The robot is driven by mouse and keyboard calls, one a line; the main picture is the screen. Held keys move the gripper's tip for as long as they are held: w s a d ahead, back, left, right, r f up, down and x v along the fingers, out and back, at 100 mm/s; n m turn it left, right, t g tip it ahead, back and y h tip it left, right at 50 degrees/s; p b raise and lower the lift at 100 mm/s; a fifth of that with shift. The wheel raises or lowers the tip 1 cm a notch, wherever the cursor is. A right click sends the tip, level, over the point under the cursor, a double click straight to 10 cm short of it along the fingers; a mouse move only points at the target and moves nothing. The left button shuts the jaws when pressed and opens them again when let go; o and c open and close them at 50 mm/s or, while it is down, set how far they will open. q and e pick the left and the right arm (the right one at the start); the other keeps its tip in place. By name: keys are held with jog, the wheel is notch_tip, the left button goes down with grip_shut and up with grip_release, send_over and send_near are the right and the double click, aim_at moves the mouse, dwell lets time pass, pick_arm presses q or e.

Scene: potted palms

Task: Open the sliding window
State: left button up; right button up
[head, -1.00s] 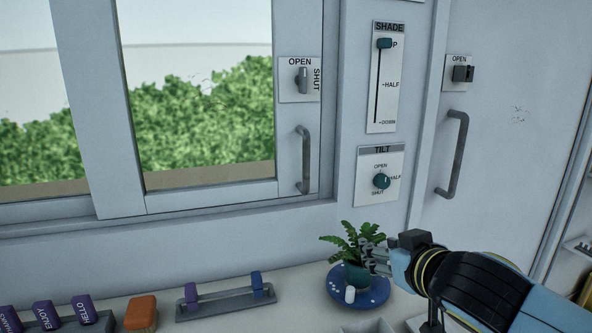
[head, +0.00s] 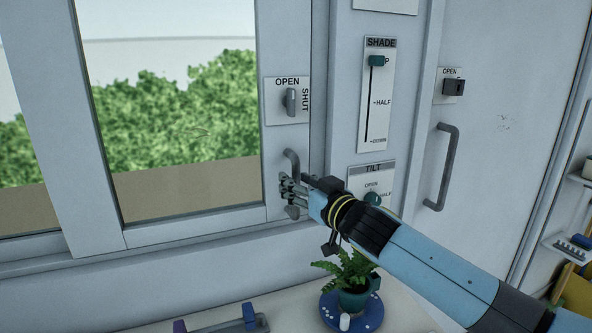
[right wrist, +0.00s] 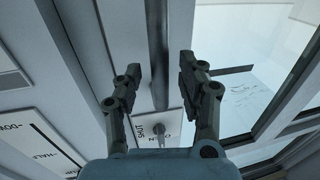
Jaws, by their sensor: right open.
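The sliding window (head: 232,212) has a pale frame around a clear pane, with green bushes outside. Its latch (head: 290,101) sits on a plate with OPEN above and SHUT at the side; the knob stands upright, in line with OPEN. Below it is the grey vertical window handle (head: 291,160), partly hidden by my right gripper (head: 288,188). In the right wrist view the handle (right wrist: 157,45) passes between the two spread fingers of my right gripper (right wrist: 160,74), which is open. The latch plate (right wrist: 150,128) also shows there. My left gripper is not in view.
Right of the window are the SHADE slider (head: 376,95), the TILT knob (head: 372,198), partly behind my arm, and a door handle (head: 442,168). A potted fern (head: 352,275) on a blue saucer (head: 330,316) stands on the counter below my right arm.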

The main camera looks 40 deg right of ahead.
jog(key=shift+w, duration=0.5)
grip_shut()
jog(key=shift+w+f, duration=0.1)
jog(key=shift+f, duration=0.15)
